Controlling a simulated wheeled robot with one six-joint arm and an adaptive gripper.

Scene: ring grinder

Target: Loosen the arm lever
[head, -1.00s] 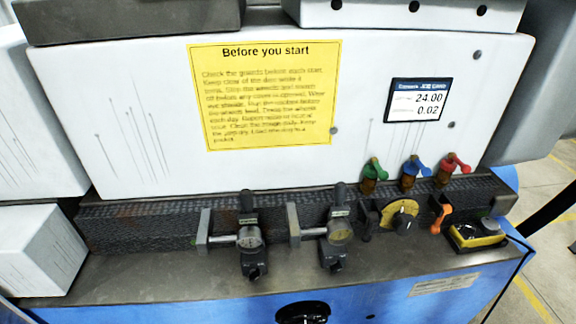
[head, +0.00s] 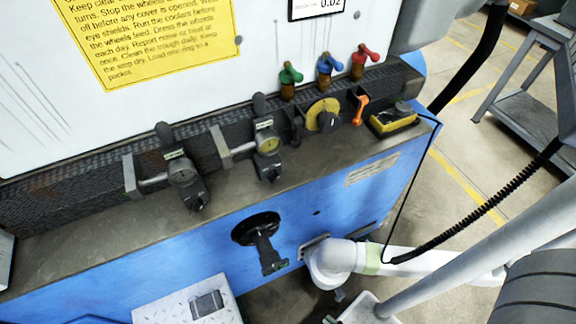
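Two dark upright levers with small label plates stand on the machine's ledge, a left one (head: 164,134) and a right one (head: 260,106). Each is above a round gauge-like dial and a dark clamp body. The labels are too small to read. An orange lever (head: 361,108) hangs to the right of a yellow dial with a black knob (head: 323,115). Green (head: 290,75), blue (head: 329,65) and red (head: 367,54) valve handles stand behind. I cannot tell which of these is the arm lever. My gripper is not recognisable in view, and nothing touches the levers.
A black crank handwheel (head: 257,231) sticks out of the blue front (head: 180,250). A yellow-topped box (head: 393,121) sits at the ledge's right end. Pale tubes and a coiled black cable (head: 500,192) cross the lower right. A grey bench (head: 525,100) stands beyond; floor between is open.

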